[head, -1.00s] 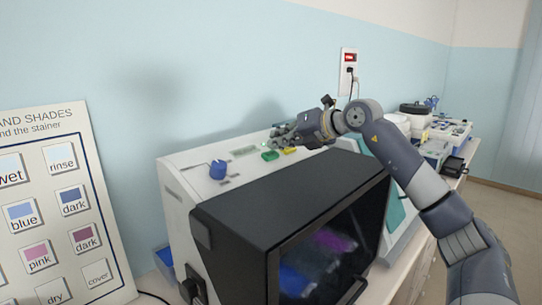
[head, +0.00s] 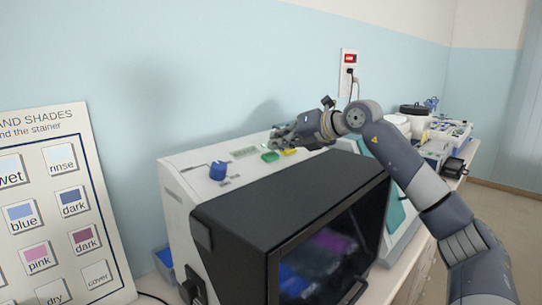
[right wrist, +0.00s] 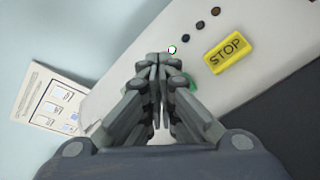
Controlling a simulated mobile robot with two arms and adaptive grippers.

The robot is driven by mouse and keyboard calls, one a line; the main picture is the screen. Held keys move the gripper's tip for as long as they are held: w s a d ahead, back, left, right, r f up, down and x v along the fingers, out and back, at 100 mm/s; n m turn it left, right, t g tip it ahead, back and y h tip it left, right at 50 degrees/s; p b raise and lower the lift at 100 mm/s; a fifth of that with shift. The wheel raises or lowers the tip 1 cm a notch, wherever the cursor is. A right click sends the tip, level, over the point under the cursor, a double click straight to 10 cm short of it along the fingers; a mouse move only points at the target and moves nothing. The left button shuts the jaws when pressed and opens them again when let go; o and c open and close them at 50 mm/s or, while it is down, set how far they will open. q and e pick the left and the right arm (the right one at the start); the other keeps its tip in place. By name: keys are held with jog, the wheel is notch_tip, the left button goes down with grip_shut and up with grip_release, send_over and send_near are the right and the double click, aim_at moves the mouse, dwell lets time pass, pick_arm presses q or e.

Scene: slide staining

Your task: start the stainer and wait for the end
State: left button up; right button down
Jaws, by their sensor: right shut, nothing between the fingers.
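The stainer (head: 178,205) is a white box with a black windowed front hood (head: 290,195), which looks closed. Purple and blue shapes show dimly behind its window (head: 325,255). On its top are a blue knob (head: 218,170), a small display (head: 244,152), a green button (head: 270,156) and a yellow button (head: 290,151), which reads STOP in the right wrist view (right wrist: 228,53). My right gripper (head: 277,139) is shut and empty over the top panel beside these buttons. In the right wrist view its fingers (right wrist: 158,60) hide most of the green button (right wrist: 190,82). My left gripper is out of view.
One small lamp (right wrist: 172,50) glows green-white beside several dark ones. A shade board (head: 55,200) leans against the wall at left. A wall socket (head: 349,70) with a plug is behind. Other equipment (head: 440,140) stands farther right along the bench.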

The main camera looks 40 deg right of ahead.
jog(key=shift+f, duration=0.1)
jog(key=shift+w+f, duration=0.15)
jog(key=shift+f, duration=0.15)
